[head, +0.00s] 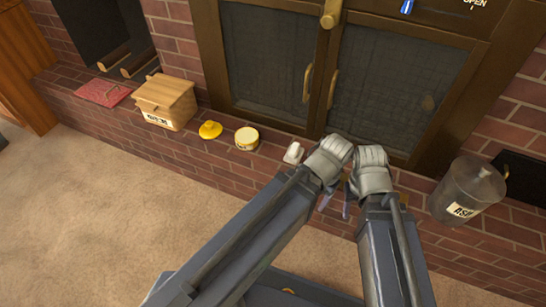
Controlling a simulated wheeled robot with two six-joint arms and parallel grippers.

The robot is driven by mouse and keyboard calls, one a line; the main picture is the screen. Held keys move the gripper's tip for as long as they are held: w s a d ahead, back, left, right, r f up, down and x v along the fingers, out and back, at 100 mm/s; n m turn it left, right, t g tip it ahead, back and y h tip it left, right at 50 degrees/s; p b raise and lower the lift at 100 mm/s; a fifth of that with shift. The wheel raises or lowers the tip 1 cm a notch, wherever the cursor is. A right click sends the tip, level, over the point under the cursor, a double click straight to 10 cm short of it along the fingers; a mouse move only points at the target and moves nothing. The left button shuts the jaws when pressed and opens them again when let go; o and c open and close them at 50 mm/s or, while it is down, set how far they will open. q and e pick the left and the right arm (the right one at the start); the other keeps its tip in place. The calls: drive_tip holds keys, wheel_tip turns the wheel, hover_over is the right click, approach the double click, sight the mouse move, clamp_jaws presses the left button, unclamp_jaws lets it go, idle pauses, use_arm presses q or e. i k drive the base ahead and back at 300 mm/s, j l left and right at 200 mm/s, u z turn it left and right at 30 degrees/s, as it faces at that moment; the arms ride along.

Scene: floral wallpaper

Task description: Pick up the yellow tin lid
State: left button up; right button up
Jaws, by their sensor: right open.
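The yellow tin lid (210,130), round with a small knob on top, lies on the brick hearth ledge left of the middle. A yellow tin (246,139) with a pale label stands just right of it, apart from it. My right gripper (339,200) is open, well to the right of the lid, near the ledge's front edge; its fingers show only partly between my two arms. My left gripper (329,163) is close beside it, and its fingers are not clear. Neither gripper touches the lid.
A wooden box (165,101) and a red mat (103,92) are left of the lid. A small white item (293,153) lies between tin and grippers. A lidded ash bucket (467,190) stands at right. Glazed doors (265,68) rise behind. Carpet (120,220) in front is clear.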

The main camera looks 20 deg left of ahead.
sight(210, 130)
drive_tip(key=u, duration=1.35)
